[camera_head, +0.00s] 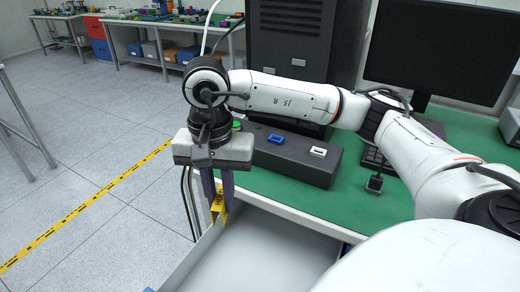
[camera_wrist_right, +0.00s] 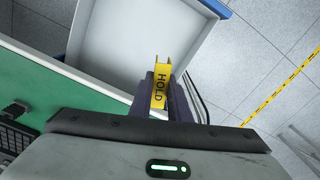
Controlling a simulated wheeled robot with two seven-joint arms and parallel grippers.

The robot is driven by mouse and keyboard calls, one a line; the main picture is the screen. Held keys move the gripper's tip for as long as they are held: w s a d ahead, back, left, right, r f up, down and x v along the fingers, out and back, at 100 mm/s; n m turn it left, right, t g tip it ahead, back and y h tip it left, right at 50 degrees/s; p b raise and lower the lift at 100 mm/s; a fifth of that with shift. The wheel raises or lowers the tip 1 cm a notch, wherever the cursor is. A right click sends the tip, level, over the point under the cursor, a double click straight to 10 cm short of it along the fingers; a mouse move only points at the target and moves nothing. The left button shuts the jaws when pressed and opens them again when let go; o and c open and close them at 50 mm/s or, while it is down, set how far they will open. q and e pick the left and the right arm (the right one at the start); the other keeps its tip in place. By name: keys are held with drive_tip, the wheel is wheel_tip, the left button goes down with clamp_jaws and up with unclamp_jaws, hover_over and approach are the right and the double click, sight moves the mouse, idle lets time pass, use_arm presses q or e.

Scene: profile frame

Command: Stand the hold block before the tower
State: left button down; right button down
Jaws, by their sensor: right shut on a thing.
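The hold block (camera_head: 218,206) is a small yellow piece with the dark word HOLD on it. My right gripper (camera_head: 219,190) is shut on it, pointing down, and holds it in the air near the left end of the green table. In the right wrist view the block (camera_wrist_right: 160,90) sits between the dark fingers, its forked end outward. The tower (camera_head: 289,38) is a black computer case standing at the back of the table. My right forearm crosses in front of its lower part. My left gripper is not in view.
A black box with coloured switches (camera_head: 310,161) lies before the tower. A monitor (camera_head: 440,45), a keyboard and a small dark plug-like item (camera_head: 375,183) are to the right. An open, empty pale tray or drawer (camera_head: 265,255) is below the table's front edge. Some green tabletop (camera_head: 285,195) is bare.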

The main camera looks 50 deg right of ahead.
drive_tip(key=w+d+r+m+b, duration=0.1)
drive_tip(key=w+d+r+m, duration=0.2)
drive_tip(key=d+m, duration=0.85)
drive_tip(key=w+d+r+m+b, duration=0.2)
drive_tip(key=d+m, duration=0.1)
drive_tip(key=m, duration=1.7)
drive_tip(key=f, duration=0.8)
drive_tip(key=shift+w+d+f, duration=0.1)
drive_tip(key=shift+d+f, duration=0.15)
drive_tip(key=shift+f, duration=0.4)
drive_tip(key=shift+f, duration=0.2)
drive_tip(key=c, duration=1.7)
unclamp_jaws()
drive_tip(key=shift+o, duration=0.2)
drive_tip(key=shift+r, duration=0.1)
